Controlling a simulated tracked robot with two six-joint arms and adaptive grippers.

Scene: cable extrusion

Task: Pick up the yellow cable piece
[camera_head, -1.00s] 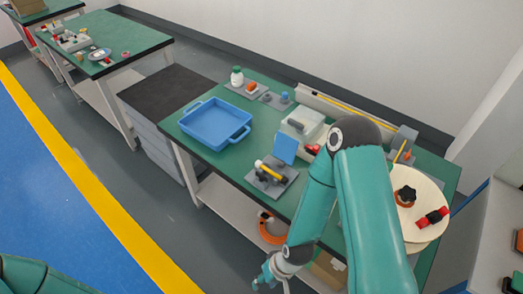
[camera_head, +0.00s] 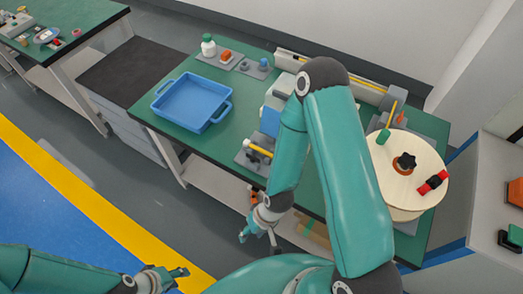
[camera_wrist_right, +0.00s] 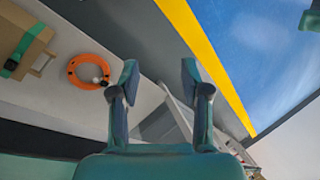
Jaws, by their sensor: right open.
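A short yellow cable piece (camera_head: 257,149) lies across a grey fixture plate (camera_head: 243,161) with black parts, near the front edge of the green table. My right arm passes close on its right and hides part of the plate. My right gripper (camera_head: 259,241) hangs in front of the table, below its top. In the right wrist view its fingers (camera_wrist_right: 160,85) are apart with nothing between them. My left gripper (camera_head: 180,279) is low at the bottom, over the floor, far from the cable; its finger gap is too small to judge.
A blue tray (camera_head: 160,105) stands left on the table. A round wooden disc (camera_head: 384,178) is at the right. A long yellow strand (camera_head: 345,81) runs along the back rail. An orange ring (camera_wrist_right: 72,72) lies on the shelf below. Open floor lies to the left.

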